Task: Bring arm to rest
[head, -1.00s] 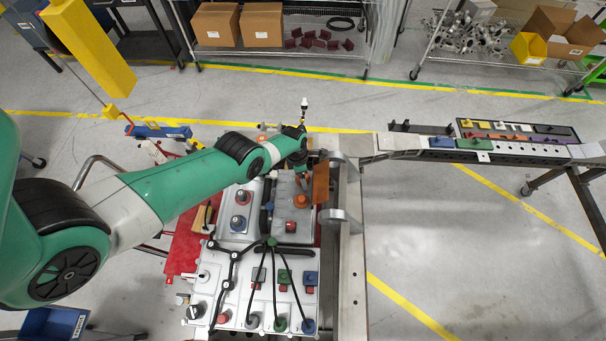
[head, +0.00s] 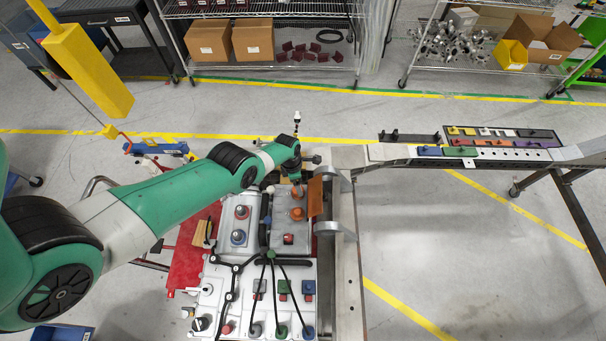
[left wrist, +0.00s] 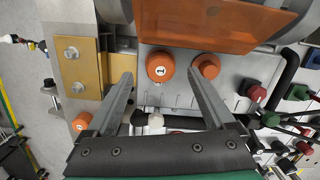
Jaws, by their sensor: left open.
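My left arm comes in from the left in the head view. Its gripper (head: 297,172) is above the back end of the chassis fixture (head: 211,272), partly hidden by its own wrist. In the left wrist view the left gripper (left wrist: 160,74) is open, its fingers wide apart with nothing held. An orange cap marked 1 (left wrist: 161,67) shows between the fingers, apart from them. A second orange cap (left wrist: 207,66) lies behind the right fingertip. In the head view two orange caps (head: 297,213) sit on the grey block. My right gripper is not in view.
An orange plate (head: 315,197) stands upright beside the caps, by the metal rail (head: 349,250). Black cables (head: 271,285) and coloured connectors lie on the front of the fixture. A ramp (head: 400,153) with coloured parts extends right. Floor at the right is clear.

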